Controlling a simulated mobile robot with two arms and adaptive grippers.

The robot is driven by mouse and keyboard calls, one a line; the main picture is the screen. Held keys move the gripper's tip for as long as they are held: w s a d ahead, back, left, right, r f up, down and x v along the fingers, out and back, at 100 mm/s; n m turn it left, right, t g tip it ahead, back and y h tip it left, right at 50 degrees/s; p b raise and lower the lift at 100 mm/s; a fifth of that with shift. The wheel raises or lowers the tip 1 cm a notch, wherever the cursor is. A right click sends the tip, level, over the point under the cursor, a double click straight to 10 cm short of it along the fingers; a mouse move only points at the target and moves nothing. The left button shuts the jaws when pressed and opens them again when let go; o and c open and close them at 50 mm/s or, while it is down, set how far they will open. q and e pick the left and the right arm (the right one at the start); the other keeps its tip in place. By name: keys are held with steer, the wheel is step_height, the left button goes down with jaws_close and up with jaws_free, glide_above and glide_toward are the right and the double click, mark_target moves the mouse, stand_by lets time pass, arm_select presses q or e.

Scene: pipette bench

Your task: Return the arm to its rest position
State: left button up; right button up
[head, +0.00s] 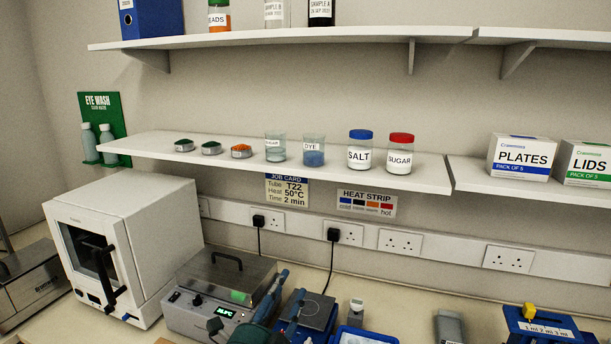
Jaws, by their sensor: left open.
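My left gripper (252,328) shows only in part at the bottom edge of the head view, in front of the grey bench device. Its dark fingers are apart, and I see nothing held between them. The rest of it is cut off by the frame. My right gripper is not in view. Behind my left gripper stands the grey device with a clear lid (232,272) and a lit green display. Blue pipette-like tools (270,294) stand close by on its right.
A white oven-like box (125,245) with a black handle stands at left. A shelf (430,174) above the bench holds dishes, beakers, a salt jar (360,150) and a sugar jar (400,154). A blue rack (545,328) is at lower right. The air before the wall is clear.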

arm_select(q)
steer(key=s+a+f+n+g+y, duration=0.35)
steer(key=s+a+f+n, duration=0.3)
steer(key=f, duration=0.25)
steer(key=s+a+f+n+g+y, duration=0.2)
steer(key=s+a+f+n+g, duration=0.2)
steer(key=s+a+f+n, duration=0.35)
steer(key=s+a+f+n+g, duration=0.1)
steer(key=s+f+n+g, duration=0.3)
steer(key=s, duration=0.7)
steer(key=s+a+f+m+g, duration=0.1)
steer(key=s+f+g, duration=0.3)
steer(key=s, duration=0.6)
steer(key=s+f+b, duration=0.2)
steer(key=f+b, duration=0.2)
steer(key=f, duration=1.5)
steer(key=s+f+b, duration=0.3)
steer(key=f+b, duration=0.1)
steer(key=f, duration=1.5)
steer(key=s+a+f+g+b, duration=0.1)
steer(key=s+a+f+b, duration=0.2)
steer(key=s+f, duration=1.2)
step_height(320, 180, down, 3)
steer(key=shift+s+f+b, duration=0.15)
steer(key=shift+f+b, duration=0.05)
steer(key=shift+b, duration=0.6)
